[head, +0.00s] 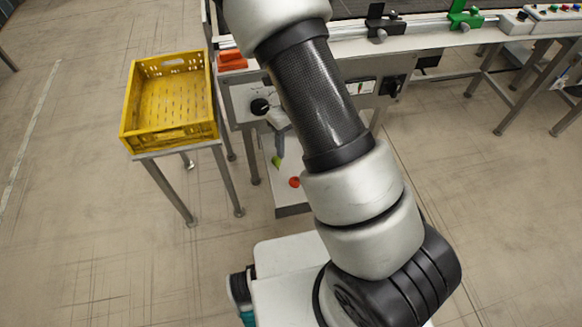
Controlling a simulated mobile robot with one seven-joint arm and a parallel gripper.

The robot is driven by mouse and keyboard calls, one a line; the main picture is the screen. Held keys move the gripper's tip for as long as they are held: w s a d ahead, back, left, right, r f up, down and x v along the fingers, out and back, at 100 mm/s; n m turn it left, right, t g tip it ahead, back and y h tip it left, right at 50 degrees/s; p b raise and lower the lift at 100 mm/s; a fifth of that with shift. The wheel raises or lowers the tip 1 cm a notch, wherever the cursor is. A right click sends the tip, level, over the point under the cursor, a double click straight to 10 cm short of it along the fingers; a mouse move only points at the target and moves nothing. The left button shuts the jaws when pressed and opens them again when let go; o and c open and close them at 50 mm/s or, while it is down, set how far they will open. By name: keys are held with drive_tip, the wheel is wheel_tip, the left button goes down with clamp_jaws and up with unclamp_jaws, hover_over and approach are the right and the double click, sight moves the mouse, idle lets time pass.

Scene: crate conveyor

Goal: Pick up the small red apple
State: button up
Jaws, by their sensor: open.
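A small red, round thing, likely the apple (294,182), lies on a low grey platform (292,210) under the conveyor's front panel. My arm crosses just to its right. A small green, pointed piece (277,161) lies behind it, a little to the left. What looks like my gripper (281,146) shows as a pale and grey part beside my arm link, above the green piece. It is apart from the red thing, and most of it is hidden behind my arm. No held object shows.
A yellow crate (137,110) stands on a metal stand at the left and looks empty. The conveyor frame (440,42) with its legs runs across the back right. A control panel (244,95) with a black knob hangs over the platform. The floor at the left is open.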

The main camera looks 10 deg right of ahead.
drive_tip(key=m+b, duration=0.1)
drive_tip(key=b, duration=0.4)
hover_over(295, 180)
wheel_tip(295, 180, down, 14)
drive_tip(key=shift+w+a+r, duration=0.1)
drive_tip(key=shift+w+a, duration=0.05)
drive_tip(key=shift+f+b, duration=0.95)
drive_tip(key=shift+f, duration=1.95)
drive_tip(key=shift+c, duration=0.4)
drive_tip(key=c, duration=1)
